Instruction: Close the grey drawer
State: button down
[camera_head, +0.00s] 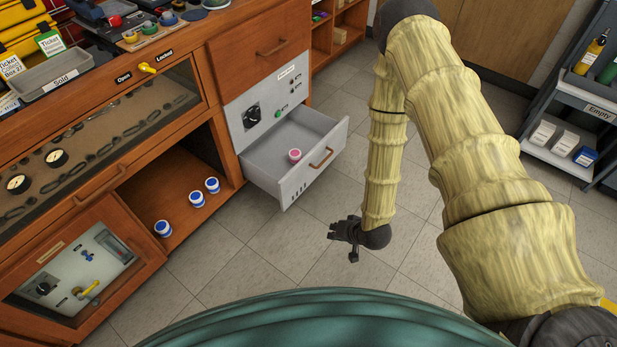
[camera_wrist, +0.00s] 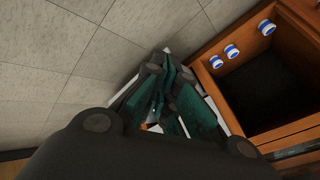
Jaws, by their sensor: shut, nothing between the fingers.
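The grey drawer (camera_head: 335,141) is pulled open from the grey panel (camera_head: 263,103) in the wooden cabinet. Its front has a brown handle (camera_head: 321,158). A small jar with a pink lid (camera_head: 295,156) stands inside it. My gripper (camera_head: 338,232) is shut and empty, apart from the drawer, in front and to the right of it in the head view. In the wrist view my gripper (camera_wrist: 165,103) covers most of what looks like the drawer, and only pale edges show around the fingers.
Several blue-lidded jars (camera_head: 196,199) stand on the open lower shelf left of the drawer. A glass-fronted compartment (camera_head: 75,262) is at lower left. A grey shelf cart (camera_head: 578,100) stands at right. The tiled floor (camera_head: 290,240) in front of the drawer is clear.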

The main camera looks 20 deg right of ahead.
jog(key=w+d+f+m+t+y+b, duration=0.1)
jog(key=w+f+m+t+b, duration=0.1)
jog(key=w+f+b, duration=0.35)
jog(key=w+d+f+m+t+y+b, duration=0.1)
jog(key=w+d+f+t+y+b, duration=0.15)
jog(key=w+b, duration=0.55)
jog(key=m+t+y+b, duration=0.2)
jog(key=t+y+b, duration=0.15)
jog(key=b, duration=0.75)
send_near(303, 163)
jog(key=shift+y, duration=0.4)
jog(key=b+x, duration=0.4)
jog(key=f+b+x, duration=0.1)
jog(key=b+x, duration=0.1)
jog(key=shift+w+d+f, duration=0.1)
jog(key=shift+w, duration=0.2)
jog(key=shift+w+a+b, duration=0.25)
jog(key=shift+w+b, duration=0.05)
jog(key=shift+b, duration=0.05)
jog(key=shift+w, duration=0.15)
